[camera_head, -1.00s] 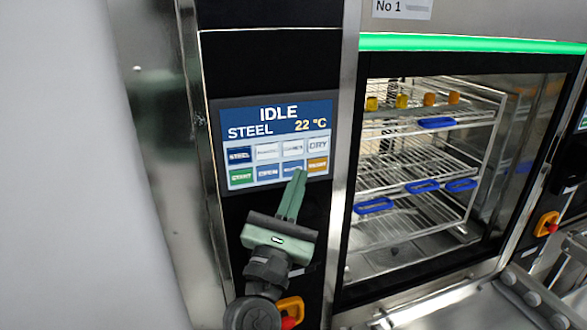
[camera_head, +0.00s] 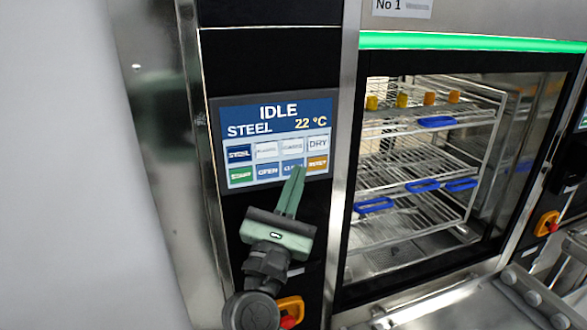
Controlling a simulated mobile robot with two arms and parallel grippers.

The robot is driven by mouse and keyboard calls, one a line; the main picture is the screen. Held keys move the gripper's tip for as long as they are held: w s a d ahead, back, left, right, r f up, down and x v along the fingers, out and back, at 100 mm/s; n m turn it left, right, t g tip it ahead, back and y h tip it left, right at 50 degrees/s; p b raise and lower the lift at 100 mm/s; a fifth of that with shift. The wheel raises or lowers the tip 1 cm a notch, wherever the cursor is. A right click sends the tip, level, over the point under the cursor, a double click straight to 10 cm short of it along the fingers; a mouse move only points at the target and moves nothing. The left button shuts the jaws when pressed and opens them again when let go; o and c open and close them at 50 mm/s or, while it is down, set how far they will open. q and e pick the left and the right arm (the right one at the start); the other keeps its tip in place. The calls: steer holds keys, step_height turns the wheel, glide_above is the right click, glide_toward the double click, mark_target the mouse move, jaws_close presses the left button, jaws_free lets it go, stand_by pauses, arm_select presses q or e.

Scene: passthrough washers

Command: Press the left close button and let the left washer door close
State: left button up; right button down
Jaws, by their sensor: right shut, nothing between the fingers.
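The left washer's control screen (camera_head: 272,145) reads IDLE, STEEL, 22 °C and has two rows of buttons. The close button (camera_head: 291,168) is in the lower row, between OPEN (camera_head: 268,171) and the orange RESET button, and is partly covered by my fingertips. My right gripper (camera_head: 297,172) is shut and empty, its green fingers pointing up at the close button; I cannot tell whether they touch the screen. The washer chamber (camera_head: 425,170) shows its racks through the front opening; I cannot tell whether a glass pane covers it. My left gripper is not in view.
A rack (camera_head: 440,165) with blue handles and orange pieces stands inside the chamber. An orange switch with a red knob (camera_head: 290,312) is low on the panel, beside my arm. A green light strip (camera_head: 460,42) runs above the chamber. A steel ledge lies at lower right.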

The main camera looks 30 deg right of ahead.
steer(key=shift+w+r, duration=0.1)
steer(key=shift+r, duration=0.35)
stand_by(1.3)
steer(key=shift+f+b, duration=0.1)
steer(key=shift+b, duration=0.2)
steer(key=shift+f, duration=0.3)
steer(key=shift+f, duration=0.1)
steer(key=shift+s+a+f+b, duration=0.15)
steer(key=shift+s+f+b, duration=0.15)
steer(key=shift+s+b, duration=0.15)
steer(key=s, duration=0.3)
steer(key=shift+s+a+r, duration=0.2)
steer(key=shift+s+a, duration=0.15)
steer(key=shift+a, duration=0.05)
